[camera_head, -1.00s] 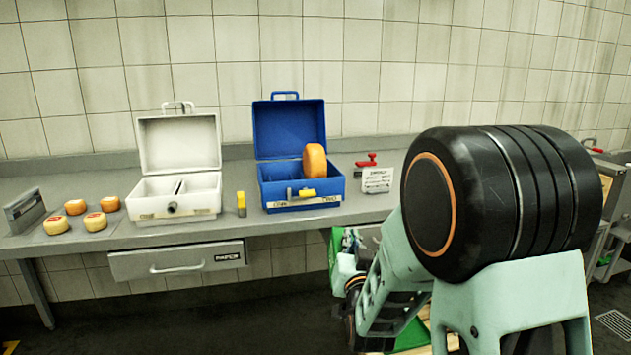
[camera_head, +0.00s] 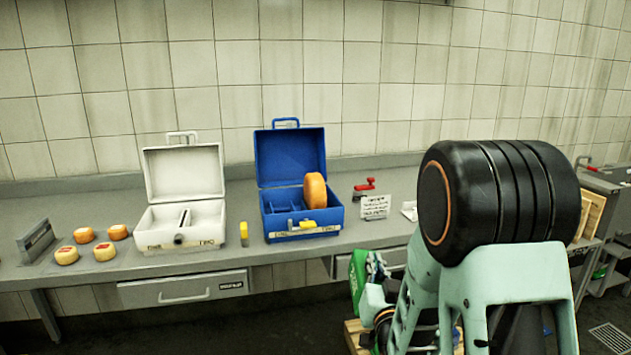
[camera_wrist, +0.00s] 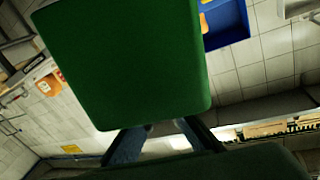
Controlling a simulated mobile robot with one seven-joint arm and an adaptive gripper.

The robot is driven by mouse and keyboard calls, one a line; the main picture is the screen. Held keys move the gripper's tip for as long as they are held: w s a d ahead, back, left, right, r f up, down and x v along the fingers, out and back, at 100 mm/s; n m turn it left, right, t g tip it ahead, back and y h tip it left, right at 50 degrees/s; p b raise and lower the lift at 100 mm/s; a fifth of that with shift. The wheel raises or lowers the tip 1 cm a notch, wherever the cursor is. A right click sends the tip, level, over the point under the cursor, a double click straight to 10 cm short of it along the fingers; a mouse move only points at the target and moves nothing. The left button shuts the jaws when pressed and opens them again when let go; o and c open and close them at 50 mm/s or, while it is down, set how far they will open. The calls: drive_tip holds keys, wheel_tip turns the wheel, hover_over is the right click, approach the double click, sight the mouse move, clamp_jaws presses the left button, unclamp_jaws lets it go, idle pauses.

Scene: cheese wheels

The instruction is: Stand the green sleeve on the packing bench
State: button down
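The green sleeve (camera_head: 358,280) shows in the head view just in front of the packing bench (camera_head: 250,258), below its top edge and beside my gripper. My arm partly hides it. In the wrist view the green sleeve (camera_wrist: 120,60) fills much of the picture as a large plain panel, with a darker green face along the bottom edge. My gripper (camera_wrist: 162,134) shows there with both fingers at the sleeve, apparently shut on it; the exact contact is hidden. The sleeve is off the bench.
On the bench stand an open white case (camera_head: 182,215), an open blue case (camera_head: 300,200) with a cheese wheel (camera_head: 315,190), several small cheeses (camera_head: 84,235), a yellow item (camera_head: 244,232), a sign (camera_head: 375,207) and a red-handled tool (camera_head: 365,187). A wooden pallet (camera_head: 355,338) lies below.

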wheel_tip(320, 180, up, 16)
drive_tip(key=p, duration=1.5)
drive_tip(key=shift+r, duration=0.2)
drive_tip(key=shift+a, duration=0.15)
